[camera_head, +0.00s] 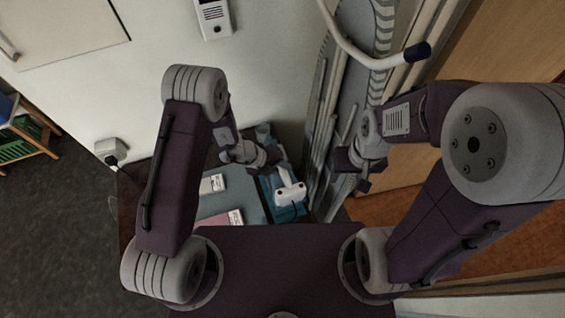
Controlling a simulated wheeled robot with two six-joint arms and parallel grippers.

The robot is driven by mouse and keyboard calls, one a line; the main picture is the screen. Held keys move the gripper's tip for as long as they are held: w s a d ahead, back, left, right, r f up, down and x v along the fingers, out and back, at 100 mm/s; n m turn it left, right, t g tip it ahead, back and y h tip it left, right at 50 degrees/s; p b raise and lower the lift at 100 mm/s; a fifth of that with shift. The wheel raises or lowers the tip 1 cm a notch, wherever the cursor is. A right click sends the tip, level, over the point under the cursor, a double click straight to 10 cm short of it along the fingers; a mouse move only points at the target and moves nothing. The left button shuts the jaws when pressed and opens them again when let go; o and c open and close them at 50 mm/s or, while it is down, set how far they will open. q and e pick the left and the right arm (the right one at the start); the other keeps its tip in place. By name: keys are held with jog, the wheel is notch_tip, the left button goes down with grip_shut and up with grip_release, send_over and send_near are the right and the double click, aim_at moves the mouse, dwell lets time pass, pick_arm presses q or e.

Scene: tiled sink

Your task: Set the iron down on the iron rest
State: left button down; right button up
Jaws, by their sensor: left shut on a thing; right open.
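My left gripper (273,157) is shut on a white thing that looks like the iron (289,191), at the right side of a low grey-blue surface. The gripper and wrist hide part of the iron. A blue piece (289,213) lies under or around the white part; I cannot tell whether it is the iron rest, or whether the iron touches it. My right gripper (354,172) is open and empty, to the right of the iron and apart from it.
Two small boxes or books, one whitish (212,184) and one pinkish (222,219), lie on the grey-blue surface (240,187) left of the iron. An ironing board (384,25) leans upright at the right. A wall socket (110,148) is at the left.

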aim_at(278, 178)
pick_arm(q)
jog(key=shift+s+a+r, duration=0.1)
jog(key=shift+s, duration=0.25)
notch_tip(278, 178, down, 7)
jog(key=b, duration=0.6)
jog(key=shift+b, duration=0.3)
jog(key=shift+w+f+b, duration=0.2)
jog(key=shift+f+b, duration=0.15)
jog(key=shift+f, duration=0.25)
pick_arm(e)
notch_tip(278, 178, down, 7)
jog(key=shift+s, duration=0.3)
pick_arm(q)
jog(key=shift+r, duration=0.1)
pick_arm(e)
jog(key=shift+a, duration=0.15)
pick_arm(q)
jog(key=shift+f+b, duration=0.3)
jog(key=shift+f, duration=0.1)
pick_arm(e)
jog(key=shift+f, duration=0.3)
